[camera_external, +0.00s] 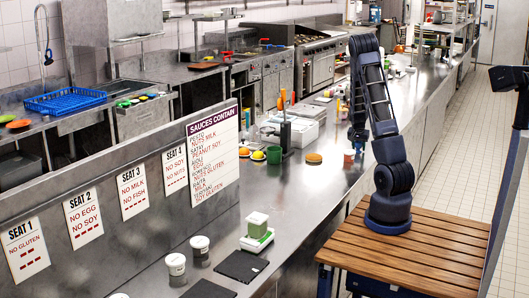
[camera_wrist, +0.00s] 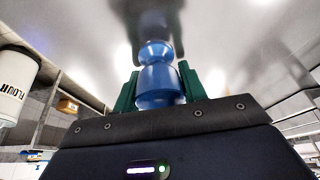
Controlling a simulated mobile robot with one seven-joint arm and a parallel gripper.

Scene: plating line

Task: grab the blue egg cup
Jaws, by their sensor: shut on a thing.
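The blue egg cup (camera_wrist: 160,85) is in the wrist view, a glossy waisted cup between the two green fingers of my gripper (camera_wrist: 162,88). The fingers are closed against its sides. A blurred dark blue shape, like a reflection in steel, meets its far end; I cannot tell whether the cup touches the counter. In the external view my gripper (camera_external: 357,143) points down, low over the steel counter (camera_external: 330,185). The cup is too small to make out there.
A reddish cup (camera_external: 348,160) stands close by my gripper. An orange-topped round thing (camera_external: 314,158), a green cup (camera_external: 274,155) and a dark upright post (camera_external: 285,128) are to the left. A green-and-white scale (camera_external: 257,238) stands nearer. The counter between is clear.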

